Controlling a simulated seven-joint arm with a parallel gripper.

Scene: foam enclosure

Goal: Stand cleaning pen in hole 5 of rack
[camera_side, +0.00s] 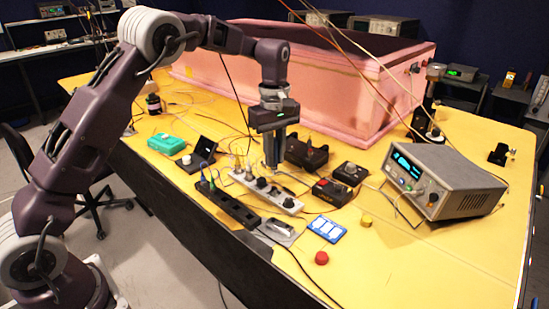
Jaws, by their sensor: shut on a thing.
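My gripper (272,162) points straight down over the yellow table, just behind a long pale grey strip. Its fingers are shut on a thin upright thing, likely the cleaning pen, which the fingers mostly hide. The long pale grey strip (290,205) has several dark round openings or knobs along its top and a few upright items at its left end. It may be the rack, but I cannot tell for sure, and no hole numbers can be read. I cannot tell whether the held thing's lower end touches anything.
A black strip (232,206) with cables lies in front of the pale strip. Black boxes (306,153) and (328,192) stand close to the right. A grey instrument (440,178) stands farther right. The pink foam enclosure (300,85) is behind. The front right of the table is mostly clear.

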